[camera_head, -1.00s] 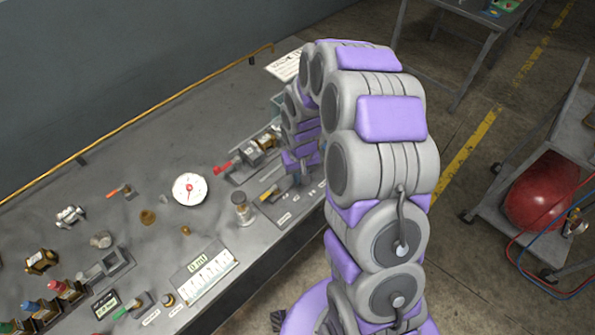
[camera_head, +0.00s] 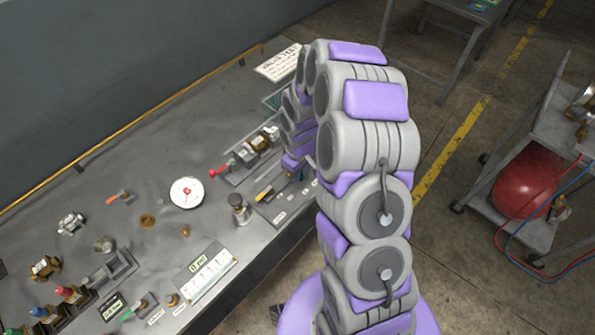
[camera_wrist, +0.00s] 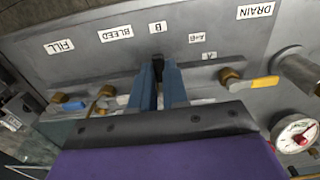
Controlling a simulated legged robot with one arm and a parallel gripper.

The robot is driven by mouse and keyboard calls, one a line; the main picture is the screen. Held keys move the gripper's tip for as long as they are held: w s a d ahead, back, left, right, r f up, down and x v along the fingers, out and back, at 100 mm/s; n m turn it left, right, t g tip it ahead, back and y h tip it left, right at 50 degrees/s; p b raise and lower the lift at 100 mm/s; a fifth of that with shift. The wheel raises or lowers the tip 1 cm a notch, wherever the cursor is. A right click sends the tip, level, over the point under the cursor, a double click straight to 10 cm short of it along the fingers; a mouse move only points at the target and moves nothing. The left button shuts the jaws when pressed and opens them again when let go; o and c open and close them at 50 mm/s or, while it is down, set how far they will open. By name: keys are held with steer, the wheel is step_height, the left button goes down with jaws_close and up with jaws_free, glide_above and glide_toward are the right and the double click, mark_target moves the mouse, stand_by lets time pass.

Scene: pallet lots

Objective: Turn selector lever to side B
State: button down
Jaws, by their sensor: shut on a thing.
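In the wrist view my gripper (camera_wrist: 159,68) has its two blue fingers closed together on the selector lever (camera_wrist: 159,92), which is mostly hidden between them. The fingertips are just below the B label (camera_wrist: 158,27) on the grey panel. The A+B label (camera_wrist: 199,38) and the A label (camera_wrist: 210,56) are to the right of the fingers. In the head view my gripper is largely hidden behind my arm, at the right end of the bench.
In the wrist view a yellow-handled valve (camera_wrist: 265,82) is under the DRAIN label (camera_wrist: 255,12). Brass fittings (camera_wrist: 105,91) sit left of the fingers, below FILL (camera_wrist: 59,47) and BLEED (camera_wrist: 115,33). A dial gauge (camera_wrist: 296,133) is at right. Several bench items (camera_head: 187,192) stand left of my arm.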

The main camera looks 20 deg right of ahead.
steer(key=c, duration=1.1)
jaws_free()
step_height(320, 180, up, 17)
steer(key=shift+w+r+p, duration=0.1)
steer(key=shift+r+p, duration=0.05)
steer(key=shift+p, duration=0.75)
steer(key=s+a+r+m+b, duration=0.1)
steer(key=s+r+m, duration=0.1)
steer(key=s, duration=0.8)
steer(key=s+r+m+g+b, duration=0.1)
steer(key=s+r+m, duration=0.1)
steer(key=s, duration=0.9)
steer(key=s+a+r+m+b, duration=0.1)
steer(key=s+r, duration=0.3)
steer(key=s, duration=0.7)
steer(key=shift+s+a+r+m+g+b, duration=0.15)
steer(key=shift+a+m+g+b, duration=0.2)
steer(key=shift+m, duration=0.25)
